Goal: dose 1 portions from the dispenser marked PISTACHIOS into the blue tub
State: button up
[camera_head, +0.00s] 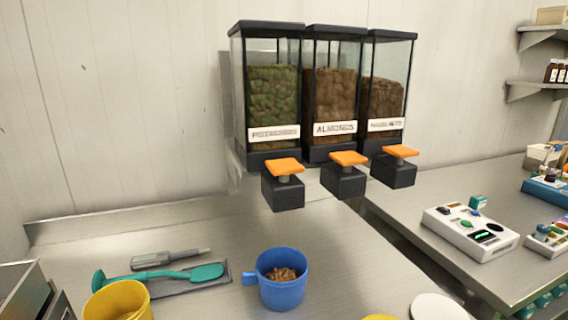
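The dispenser marked PISTACHIOS (273,95) is the leftmost of three on the back wall. It is a clear box with a black lid, filled with greenish nuts. An orange lever (284,167) sits on top of its black outlet block (283,193). The blue tub (282,285) stands on the steel counter below and in front of that outlet, its handle pointing left. Brown pieces (281,274) lie inside the tub. My gripper is not in view.
The ALMONDS dispenser (333,90) and a third dispenser (386,90) adjoin on the right. A yellow tub (118,300), a teal spatula (160,274) and a grey tool (165,258) lie left. A white device (468,233) stands on the right counter. Counter under the outlets is clear.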

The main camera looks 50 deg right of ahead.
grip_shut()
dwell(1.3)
